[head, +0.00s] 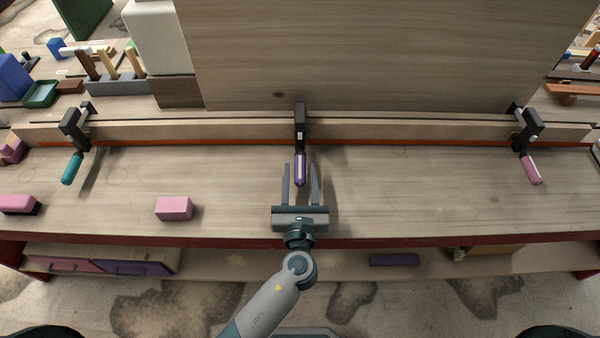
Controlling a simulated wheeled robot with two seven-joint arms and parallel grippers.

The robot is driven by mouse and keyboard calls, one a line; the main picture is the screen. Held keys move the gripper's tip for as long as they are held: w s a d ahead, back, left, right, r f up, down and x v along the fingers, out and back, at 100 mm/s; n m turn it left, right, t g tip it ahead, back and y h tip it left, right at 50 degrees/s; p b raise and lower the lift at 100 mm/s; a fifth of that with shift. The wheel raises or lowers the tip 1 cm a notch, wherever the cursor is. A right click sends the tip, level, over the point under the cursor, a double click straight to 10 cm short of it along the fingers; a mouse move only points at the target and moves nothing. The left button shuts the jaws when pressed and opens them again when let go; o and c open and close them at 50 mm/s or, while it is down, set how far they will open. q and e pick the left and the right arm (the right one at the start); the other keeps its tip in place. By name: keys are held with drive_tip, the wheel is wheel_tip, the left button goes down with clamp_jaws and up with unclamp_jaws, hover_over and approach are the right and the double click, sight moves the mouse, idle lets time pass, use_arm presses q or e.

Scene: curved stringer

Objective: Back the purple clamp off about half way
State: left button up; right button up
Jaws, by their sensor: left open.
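The purple clamp (300,122) is at the middle of the long wooden strip (220,131). Its dark head is on the strip and its purple handle (300,170) points toward me. My left gripper (301,172) is open, with one finger on each side of the purple handle. The fingers look apart from the handle; contact cannot be told. A teal-handled clamp (75,130) is on the strip at the left, and a pink-handled clamp (528,135) at the right. My right gripper is not in view.
A pink block (174,208) lies on the bench (400,205) left of my gripper. A pink brush-like block (18,204) lies at the far left. A tall wooden panel (370,60) stands behind the strip. The bench right of my gripper is clear.

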use_arm(q)
clamp_jaws()
drive_tip(key=shift+f+n+b, duration=0.2)
drive_tip(key=shift+n+b, duration=0.7)
drive_tip(key=shift+n, duration=0.1)
drive_tip(key=shift+r+n+b, duration=0.15)
drive_tip(key=shift+n+b, duration=0.35)
drive_tip(key=shift+n, duration=0.6)
drive_tip(key=shift+r, duration=0.1)
unclamp_jaws()
drive_tip(key=shift+a, duration=0.1)
drive_tip(key=shift+s, duration=0.15)
